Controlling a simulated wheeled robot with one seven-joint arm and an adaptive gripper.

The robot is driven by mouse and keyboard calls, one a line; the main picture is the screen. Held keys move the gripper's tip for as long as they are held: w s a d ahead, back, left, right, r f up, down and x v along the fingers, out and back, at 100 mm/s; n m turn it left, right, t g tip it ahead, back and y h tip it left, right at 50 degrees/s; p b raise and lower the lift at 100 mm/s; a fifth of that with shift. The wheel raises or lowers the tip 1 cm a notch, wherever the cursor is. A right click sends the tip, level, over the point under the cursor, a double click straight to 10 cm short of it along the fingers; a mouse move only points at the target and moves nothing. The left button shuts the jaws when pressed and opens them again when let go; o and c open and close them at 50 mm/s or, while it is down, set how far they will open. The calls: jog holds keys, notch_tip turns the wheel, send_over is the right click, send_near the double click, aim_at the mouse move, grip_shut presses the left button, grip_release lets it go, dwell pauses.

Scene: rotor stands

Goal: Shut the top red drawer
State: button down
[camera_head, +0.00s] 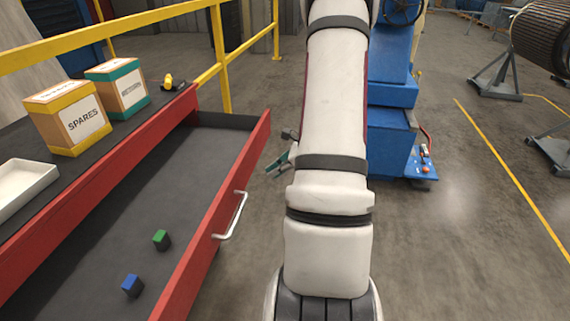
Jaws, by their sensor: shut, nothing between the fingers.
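The top red drawer (251,160) is pulled out at the left, with its dark inside in view. A pale bar handle (234,216) is on its red front. A green block (161,240) and a blue block (132,286) lie on the drawer floor. My gripper (272,168) shows only in part, with greenish fingers poking out left of my white arm. It is shut and empty, just right of the drawer front's far end and apart from the handle. The rest of it is hidden behind the arm.
On the cabinet top are a yellow SPARES box (68,117), a teal-edged box (118,88), a white tray (25,184) and a small yellow-black tool (172,83). A yellow railing (222,60) stands behind. Blue machinery (390,130) is beyond my arm.

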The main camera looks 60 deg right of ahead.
aim_at(246, 177)
jog(key=shift+w+a+f+p, duration=0.1)
jog(key=shift+w+a+f, duration=0.2)
jog(key=shift+w, duration=0.6)
jog(key=shift+w+a+f+p, duration=0.1)
jog(key=shift+w+a+f, duration=0.2)
jog(key=shift+w, duration=0.6)
jog(key=shift+w+a+f+p, duration=0.1)
jog(key=shift+w+a+f, duration=0.2)
jog(key=shift+w, duration=0.6)
jog(key=shift+a+r, duration=0.1)
jog(key=shift+w+a, duration=0.2)
jog(key=shift+w, duration=0.4)
jog(key=w+a+b, duration=0.2)
jog(key=w+a, duration=0.1)
jog(key=w, duration=0.5)
jog(key=w+a+b, duration=0.2)
jog(key=w+a, duration=0.1)
jog(key=w, duration=0.5)
jog(key=w+a+b, duration=0.3)
jog(key=w, duration=0.6)
jog(key=shift+w, duration=0.1)
jog(key=shift+w+a, duration=0.4)
jog(key=shift+w, duration=0.45)
jog(key=shift+r, duration=0.1)
